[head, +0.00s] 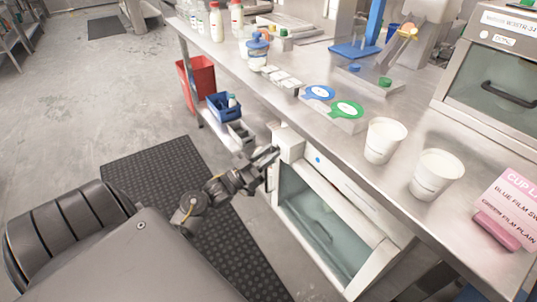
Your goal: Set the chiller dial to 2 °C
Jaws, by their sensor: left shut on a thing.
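The chiller (352,192) is a white unit with a glass front, standing under the steel counter. A white box-shaped housing (291,145) sits at its upper left corner. My left gripper (272,157) reaches in from the left to the left side of this housing. Its dark fingers are shut on the chiller dial, which they and the housing hide, so its setting and marks cannot be read. A small blue dot (318,159) shows on the chiller's top front strip. My right gripper is not in view.
The steel counter (400,190) overhangs the chiller; two white cups (384,139) (436,173) and blue and green round labels (347,109) are on it. A red bin (196,76) and blue crate (224,107) stand behind the gripper. A dark mat (160,170) covers the floor.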

